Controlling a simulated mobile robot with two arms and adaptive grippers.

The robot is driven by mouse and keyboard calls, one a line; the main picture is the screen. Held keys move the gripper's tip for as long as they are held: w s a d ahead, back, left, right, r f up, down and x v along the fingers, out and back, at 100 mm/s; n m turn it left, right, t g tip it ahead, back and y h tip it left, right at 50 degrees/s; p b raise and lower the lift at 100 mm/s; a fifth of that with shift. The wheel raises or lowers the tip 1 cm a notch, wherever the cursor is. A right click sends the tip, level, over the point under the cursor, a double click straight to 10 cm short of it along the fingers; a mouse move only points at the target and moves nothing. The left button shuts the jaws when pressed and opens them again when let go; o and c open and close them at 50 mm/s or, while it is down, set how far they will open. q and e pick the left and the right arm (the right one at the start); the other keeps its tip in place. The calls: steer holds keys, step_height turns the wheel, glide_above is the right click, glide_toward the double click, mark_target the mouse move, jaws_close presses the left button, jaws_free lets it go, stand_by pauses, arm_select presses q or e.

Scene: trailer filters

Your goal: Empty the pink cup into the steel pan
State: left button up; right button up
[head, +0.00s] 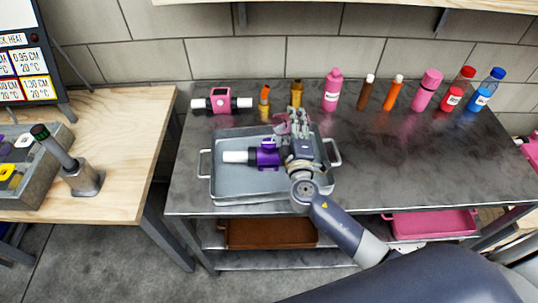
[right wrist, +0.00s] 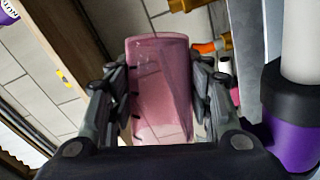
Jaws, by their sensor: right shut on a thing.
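The steel pan (head: 235,186) is a shallow grey tray with side handles, lying on the dark metal table. A purple and white filter (head: 266,156) lies in it; its purple and white parts also show at the right of the right wrist view (right wrist: 300,130). My right gripper (head: 297,134) is over the right part of the pan, shut on the pink cup (right wrist: 160,88). The cup is see-through pink and sits between the fingers. In the head view the gripper mostly hides the cup (head: 282,127). I cannot tell what it holds. My left gripper is not in view.
An orange-tipped item (head: 265,100), a gold item (head: 297,90) and several bottles, including a pink one (head: 332,92), line the back. The table right of the pan is clear. A wooden bench (head: 120,120) stands left across a gap.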

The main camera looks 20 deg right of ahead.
mark_target(281, 117)
steer(key=shift+a+r+n, duration=0.4)
steer(key=shift+r+n, duration=0.1)
steer(key=shift+r, duration=0.15)
steer(key=shift+f+t+b, duration=0.1)
steer(key=shift+t+b, duration=0.2)
steer(key=shift+b, duration=0.1)
steer(key=shift+s+a+f+n+t+b, duration=0.1)
steer(key=shift+a+f+n+t+b, duration=0.15)
steer(key=shift+n+b, duration=0.8)
steer(key=shift+c, duration=0.2)
steer(key=shift+a+r+n+t+b, duration=0.25)
steer(key=shift+r+n+t+b, duration=0.15)
steer(key=shift+n+b, duration=0.45)
steer(key=shift+a+r+n+t+b, duration=0.25)
steer(key=shift+r+n+b, duration=0.1)
steer(key=shift+n+b, duration=0.5)
stand_by(1.1)
steer(key=shift+s+a+r+n+t+y+b, duration=0.1)
steer(key=shift+a+r+n+t+y+b, duration=0.25)
steer(key=shift+n, duration=0.45)
steer(key=shift+s+a+n+t+y+b, duration=0.1)
steer(key=shift+a+n+y+b, duration=0.1)
steer(key=shift+n+y+b, duration=0.4)
steer(key=shift+a+r+n+t+y+b, duration=0.15)
steer(key=shift+a+r+n+t+b, duration=0.15)
steer(key=shift+n, duration=0.65)
stand_by(0.5)
